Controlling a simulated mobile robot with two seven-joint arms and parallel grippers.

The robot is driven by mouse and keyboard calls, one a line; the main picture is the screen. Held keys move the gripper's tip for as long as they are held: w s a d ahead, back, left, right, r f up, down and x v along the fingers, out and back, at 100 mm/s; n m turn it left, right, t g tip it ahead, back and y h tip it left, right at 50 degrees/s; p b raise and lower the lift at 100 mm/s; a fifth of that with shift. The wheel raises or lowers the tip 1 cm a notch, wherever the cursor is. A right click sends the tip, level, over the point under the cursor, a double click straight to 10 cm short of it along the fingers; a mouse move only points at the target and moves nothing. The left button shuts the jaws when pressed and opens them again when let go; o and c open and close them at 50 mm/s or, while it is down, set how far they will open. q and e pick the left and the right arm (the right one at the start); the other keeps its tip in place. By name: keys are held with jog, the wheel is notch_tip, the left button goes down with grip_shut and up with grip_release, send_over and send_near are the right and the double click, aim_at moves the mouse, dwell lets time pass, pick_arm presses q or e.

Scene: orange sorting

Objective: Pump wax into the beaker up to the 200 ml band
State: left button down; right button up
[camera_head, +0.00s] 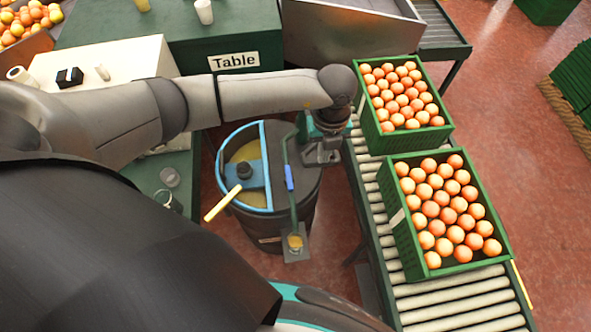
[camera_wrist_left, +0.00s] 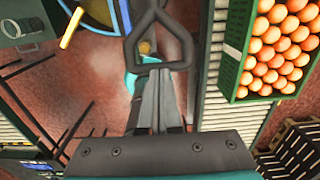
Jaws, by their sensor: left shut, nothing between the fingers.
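A black drum (camera_head: 272,222) with a blue rim stands in the middle of the head view. Its open half shows yellowish wax (camera_head: 243,158). A dark pump lever with a blue sleeve (camera_head: 289,178) crosses the drum's right side. A small beaker (camera_head: 295,242) with amber content stands on a grey plate (camera_head: 297,256) at the drum's front; its level and band are too small to read. My left gripper (camera_head: 322,150) is over the drum's right side, shut and empty. In the wrist view its fingers (camera_wrist_left: 160,85) point towards a dark loop (camera_wrist_left: 158,30). My right gripper is not in view.
Two green crates of oranges (camera_head: 391,197) stand on the roller conveyor (camera_head: 450,298) at the right. A wooden paddle handle (camera_head: 222,203) sticks out over the drum's left rim. Glassware (camera_head: 168,178) stands on the green table at the left.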

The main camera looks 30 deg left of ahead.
pick_arm(q)
jog(key=shift+r, duration=0.15)
dwell(0.3)
notch_tip(320, 180, down, 16)
jog(key=b, duration=1.3)
notch_tip(320, 180, up, 16)
jog(key=p, duration=1.3)
jog(key=shift+r+p, duration=0.15)
jog(key=shift+p, duration=0.15)
